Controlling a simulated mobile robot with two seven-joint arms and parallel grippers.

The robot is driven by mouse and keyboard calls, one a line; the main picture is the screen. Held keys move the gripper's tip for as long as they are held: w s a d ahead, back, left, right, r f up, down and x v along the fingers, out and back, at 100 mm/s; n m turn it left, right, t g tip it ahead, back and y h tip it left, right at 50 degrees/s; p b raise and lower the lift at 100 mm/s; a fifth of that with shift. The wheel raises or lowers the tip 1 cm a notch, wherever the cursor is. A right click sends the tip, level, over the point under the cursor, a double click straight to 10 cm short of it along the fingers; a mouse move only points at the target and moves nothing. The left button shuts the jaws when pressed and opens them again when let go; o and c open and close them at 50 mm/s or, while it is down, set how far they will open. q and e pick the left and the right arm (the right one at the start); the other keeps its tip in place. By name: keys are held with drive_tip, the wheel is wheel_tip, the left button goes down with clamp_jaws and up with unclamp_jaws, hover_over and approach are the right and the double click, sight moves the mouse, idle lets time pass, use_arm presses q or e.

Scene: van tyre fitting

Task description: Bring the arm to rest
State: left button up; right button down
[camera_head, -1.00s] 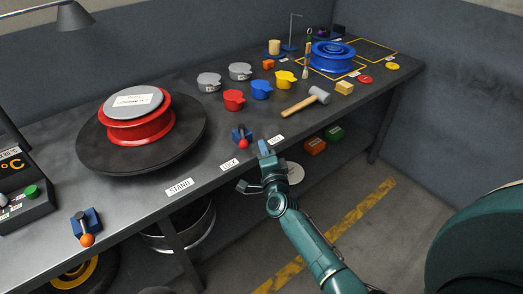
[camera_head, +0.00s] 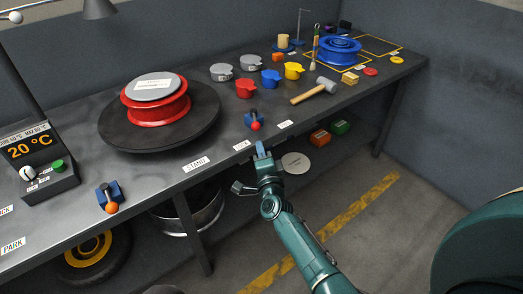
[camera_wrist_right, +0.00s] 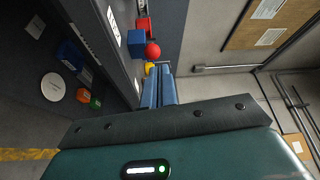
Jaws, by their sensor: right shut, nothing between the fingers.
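My right arm comes in from the lower right in the head view. Its gripper (camera_head: 260,149) is just off the front edge of the workbench (camera_head: 60,215), near the lever with the red knob (camera_head: 255,125). The right gripper is shut and empty. In the right wrist view its two blue fingers (camera_wrist_right: 159,88) lie together, and the red knob (camera_wrist_right: 153,50) shows just beyond their tips. I cannot tell from the views whether they touch it. My left gripper is not in view.
On the bench are a red wheel rim (camera_head: 155,110) on a black turntable (camera_head: 205,125), coloured cups, a hammer (camera_head: 315,92), a blue rim (camera_head: 338,50) and a temperature display (camera_head: 28,145). A lever with an orange knob (camera_head: 111,207) is at the left. Floor to the right is clear.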

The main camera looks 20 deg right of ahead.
idle(0.3)
drive_tip(key=s+a+f+n+g+y, duration=0.2)
drive_tip(key=s+f+n, duration=0.1)
drive_tip(key=s+n, duration=0.4)
drive_tip(key=s+a+f+n+g+y, duration=0.2)
drive_tip(key=s+n, duration=0.4)
drive_tip(key=s, duration=0.7)
drive_tip(key=s+a+f+n+g+y, duration=0.2)
drive_tip(key=s+f+n+g, duration=0.2)
drive_tip(key=s+n, duration=0.3)
drive_tip(key=s, duration=0.2)
drive_tip(key=shift+s+a+n, duration=0.2)
drive_tip(key=shift+s+n, duration=0.1)
drive_tip(key=shift+s, duration=0.1)
